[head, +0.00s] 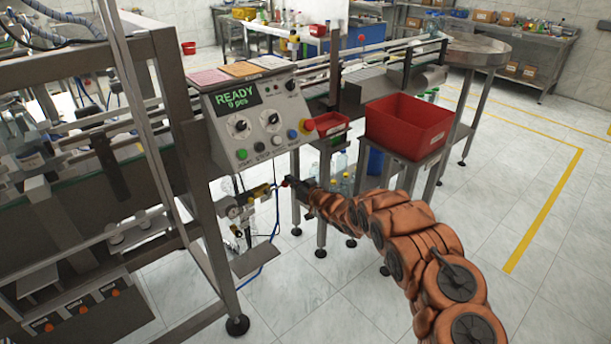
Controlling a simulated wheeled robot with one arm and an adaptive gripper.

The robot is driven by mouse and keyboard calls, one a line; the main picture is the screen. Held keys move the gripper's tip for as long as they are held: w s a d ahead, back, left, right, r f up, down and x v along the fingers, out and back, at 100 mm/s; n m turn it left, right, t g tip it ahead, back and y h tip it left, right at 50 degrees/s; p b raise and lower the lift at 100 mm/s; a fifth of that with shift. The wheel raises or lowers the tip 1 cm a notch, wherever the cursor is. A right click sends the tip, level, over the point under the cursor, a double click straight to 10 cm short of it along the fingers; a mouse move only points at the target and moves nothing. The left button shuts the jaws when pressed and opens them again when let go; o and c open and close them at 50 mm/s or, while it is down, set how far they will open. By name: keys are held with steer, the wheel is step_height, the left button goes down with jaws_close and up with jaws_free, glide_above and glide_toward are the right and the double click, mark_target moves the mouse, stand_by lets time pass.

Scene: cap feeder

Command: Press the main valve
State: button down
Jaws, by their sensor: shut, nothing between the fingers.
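The main valve seems to be part of the small air unit (240,214) with a round gauge, low on the machine frame under the control panel.
A large red bin (408,126) and a small red tray (327,125) stand above my arm. A metal plate (254,260) juts out below the air unit. The floor at right is clear.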

steer(key=shift+d+f, duration=0.2)
steer(key=shift+f, duration=0.15)
stand_by(0.3)
steer(key=s+d+r, duration=0.4)
steer(key=s+d, duration=0.3)
steer(key=s, duration=0.1)
steer(key=shift+r+b, duration=0.4)
steer(key=shift+b, duration=0.05)
stand_by(0.4)
